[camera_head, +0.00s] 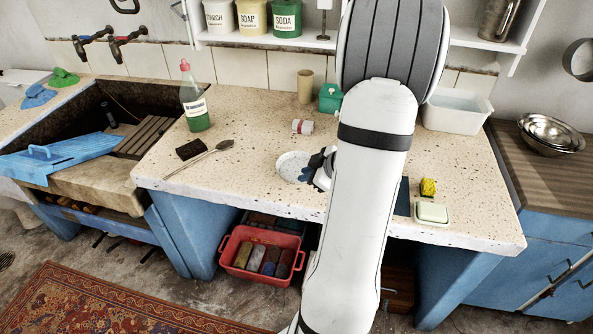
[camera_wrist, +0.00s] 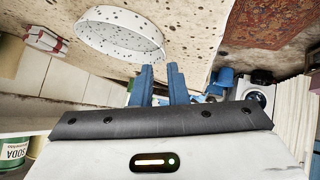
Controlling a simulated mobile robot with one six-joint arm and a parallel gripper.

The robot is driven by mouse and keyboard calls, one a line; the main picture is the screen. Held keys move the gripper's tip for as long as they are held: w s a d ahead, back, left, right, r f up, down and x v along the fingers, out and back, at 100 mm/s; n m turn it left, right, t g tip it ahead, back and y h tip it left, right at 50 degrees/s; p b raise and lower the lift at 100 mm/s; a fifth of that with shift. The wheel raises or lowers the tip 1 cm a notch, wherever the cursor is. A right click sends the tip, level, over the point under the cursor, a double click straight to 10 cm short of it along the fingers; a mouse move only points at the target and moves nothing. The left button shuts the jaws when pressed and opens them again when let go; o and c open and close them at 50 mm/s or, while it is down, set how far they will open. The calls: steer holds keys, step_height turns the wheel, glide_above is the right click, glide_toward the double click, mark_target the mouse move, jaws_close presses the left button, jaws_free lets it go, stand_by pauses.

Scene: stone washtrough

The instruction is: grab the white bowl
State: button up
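The white bowl (camera_head: 292,168) is shallow and round and sits on the speckled stone counter (camera_head: 245,125), left of my arm. In the wrist view the white bowl (camera_wrist: 118,34) shows at the upper left, with its rim close to my fingertips. My gripper (camera_head: 318,164) is at the bowl's right side in the head view, partly hidden by my arm. In the wrist view the two blue fingers of my gripper (camera_wrist: 161,72) are apart, with a narrow gap and nothing seen between them. I cannot tell whether a finger touches the rim.
A green bottle (camera_head: 194,105), a dark sponge (camera_head: 190,149) and a spoon (camera_head: 205,157) are to the left. A yellow sponge (camera_head: 428,187) and a soap dish (camera_head: 431,213) are to the right. Counter front-left is clear.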

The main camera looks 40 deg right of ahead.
mark_target(294, 186)
steer(key=b+x, duration=0.1)
steer(key=x, duration=0.5)
steer(key=shift+a+f, duration=0.1)
steer(key=shift+a, duration=0.1)
steer(key=shift+c, duration=0.3)
jaws_close()
